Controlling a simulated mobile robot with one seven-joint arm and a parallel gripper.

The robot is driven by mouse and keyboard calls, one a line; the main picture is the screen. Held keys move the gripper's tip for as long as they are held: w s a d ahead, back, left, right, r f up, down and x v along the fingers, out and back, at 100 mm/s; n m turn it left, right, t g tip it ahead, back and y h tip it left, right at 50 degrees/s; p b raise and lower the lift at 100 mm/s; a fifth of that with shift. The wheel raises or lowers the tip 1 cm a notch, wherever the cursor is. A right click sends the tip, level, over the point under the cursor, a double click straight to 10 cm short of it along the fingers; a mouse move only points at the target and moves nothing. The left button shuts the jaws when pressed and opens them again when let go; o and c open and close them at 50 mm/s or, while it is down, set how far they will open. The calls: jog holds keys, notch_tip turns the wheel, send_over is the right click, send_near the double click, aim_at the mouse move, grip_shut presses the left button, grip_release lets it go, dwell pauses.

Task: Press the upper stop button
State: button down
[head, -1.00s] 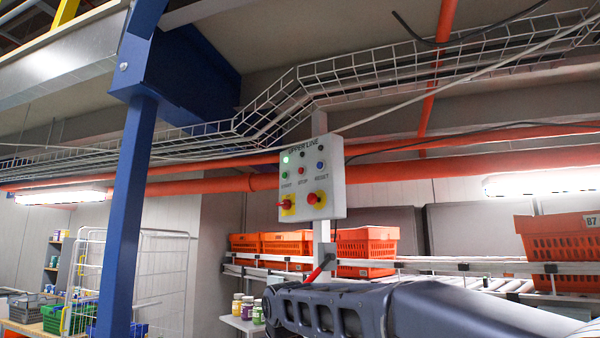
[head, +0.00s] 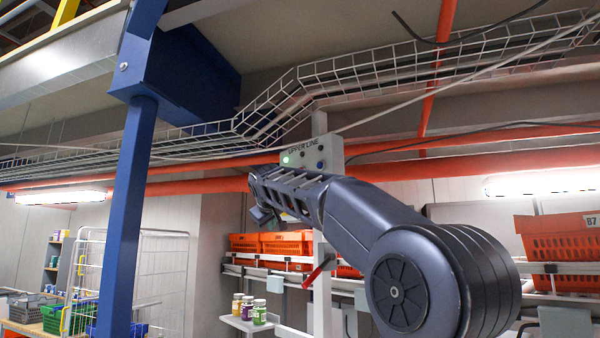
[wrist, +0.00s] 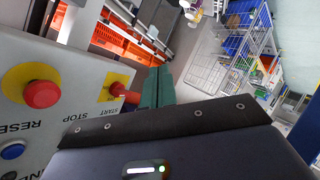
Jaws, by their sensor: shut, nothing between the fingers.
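The grey control box (head: 335,150) labelled UPPER LINE is mostly covered by my arm in the head view; its lit green lamp (head: 287,159) shows. In the wrist view the box (wrist: 60,65) appears upside down. The STOP label is visible beside START, but the stop button is hidden behind my gripper's body. A red mushroom button (wrist: 42,92) on yellow, a blue reset button (wrist: 12,151) and a red switch (wrist: 117,89) show. My gripper (wrist: 164,70) is shut and empty, its teal fingers beside the red switch; I cannot tell whether they touch it.
A blue post (head: 135,210) stands at the left. A wire cable tray (head: 270,110) and orange pipes (head: 200,186) run overhead near the box. Orange totes (head: 285,243) sit on a rack behind. Jars (head: 259,312) stand on a small shelf below.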

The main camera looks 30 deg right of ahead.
jog(key=w+d+r+t+h, duration=0.1)
jog(key=w+r, duration=0.1)
jog(key=r, duration=0.8)
jog(key=w+d+r+t+h, duration=0.1)
jog(key=w+r+t+h, duration=0.1)
jog(key=r, duration=0.8)
jog(key=shift+r+n, duration=0.3)
jog(key=shift+n, duration=0.1)
jog(key=shift+d, duration=0.15)
jog(key=w+d, duration=0.2)
jog(key=d, duration=0.6)
jog(key=shift+d, duration=0.15)
jog(key=shift+w+d, duration=0.1)
jog(key=shift+w, duration=0.05)
dwell(0.6)
jog(key=shift+d, duration=0.3)
jog(key=shift+w+d, duration=0.2)
jog(key=shift+d, duration=0.25)
dwell(1.1)
jog(key=shift+a, duration=0.1)
jog(key=shift+s+a, duration=0.25)
jog(key=shift+a, duration=0.5)
